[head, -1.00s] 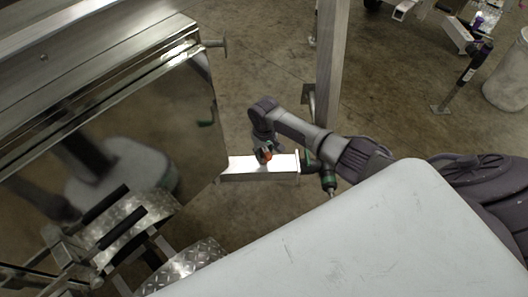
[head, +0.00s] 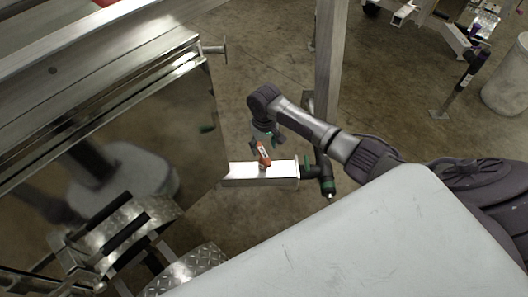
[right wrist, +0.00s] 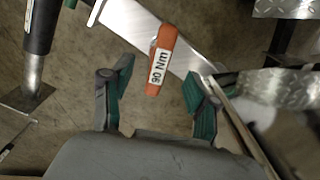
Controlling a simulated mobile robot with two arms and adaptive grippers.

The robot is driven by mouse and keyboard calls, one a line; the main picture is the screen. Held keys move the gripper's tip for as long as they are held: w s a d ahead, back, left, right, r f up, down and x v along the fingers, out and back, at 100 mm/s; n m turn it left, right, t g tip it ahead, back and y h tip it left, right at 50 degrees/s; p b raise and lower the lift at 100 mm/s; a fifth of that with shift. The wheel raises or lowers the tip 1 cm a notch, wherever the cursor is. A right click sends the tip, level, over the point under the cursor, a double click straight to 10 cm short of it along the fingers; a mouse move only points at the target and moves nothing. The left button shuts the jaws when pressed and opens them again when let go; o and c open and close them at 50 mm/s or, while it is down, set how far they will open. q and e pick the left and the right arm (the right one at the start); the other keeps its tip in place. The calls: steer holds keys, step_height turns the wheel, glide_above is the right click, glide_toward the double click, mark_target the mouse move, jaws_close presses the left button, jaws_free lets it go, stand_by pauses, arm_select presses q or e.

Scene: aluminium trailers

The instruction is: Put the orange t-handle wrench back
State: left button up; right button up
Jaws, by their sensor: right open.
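The orange t-handle wrench (head: 264,155) is at the bright metal beam (head: 240,173). Its orange handle, with a white "90 Nm" label, shows in the right wrist view (right wrist: 153,83) over the beam; I cannot tell how its lower part is seated. My right gripper (head: 268,137) is open just behind the handle in the head view. In the right wrist view the two green-padded fingers (right wrist: 160,72) stand apart on either side of the handle, with gaps, not touching it. My left gripper is not in view.
A dark upright fitting with green parts (head: 325,178) stands at the beam's right end. The shiny trailer side (head: 130,120) is at left, with treadplate fenders (head: 195,265) below. A metal post (head: 328,65) rises behind my right arm. Bare floor lies around the beam.

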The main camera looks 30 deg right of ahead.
step_height(320, 180, up, 4)
steer(key=shift+r, duration=0.1)
stand_by(0.5)
